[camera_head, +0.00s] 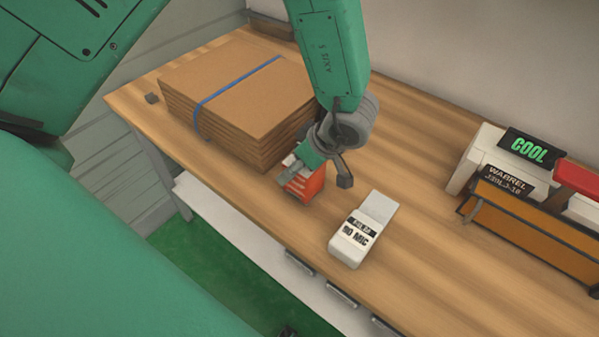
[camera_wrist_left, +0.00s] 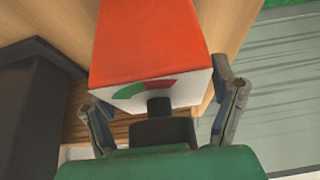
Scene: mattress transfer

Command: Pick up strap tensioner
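A red box-shaped device (camera_head: 304,185) stands on the wooden table in front of the cardboard stack. No label names it as the strap tensioner. In the left wrist view the red device (camera_wrist_left: 150,45) has a white face with a red and green dial. My left gripper (camera_head: 322,170) is over and beside it in the head view, partly hiding it. In the wrist view the fingers of my left gripper (camera_wrist_left: 160,108) are spread on either side of the white face, with gaps showing. My right gripper is not in view.
A stack of brown cardboard sheets (camera_head: 235,90) with a blue strap (camera_head: 238,82) lies behind. A white labelled device (camera_head: 362,230) lies to the right.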

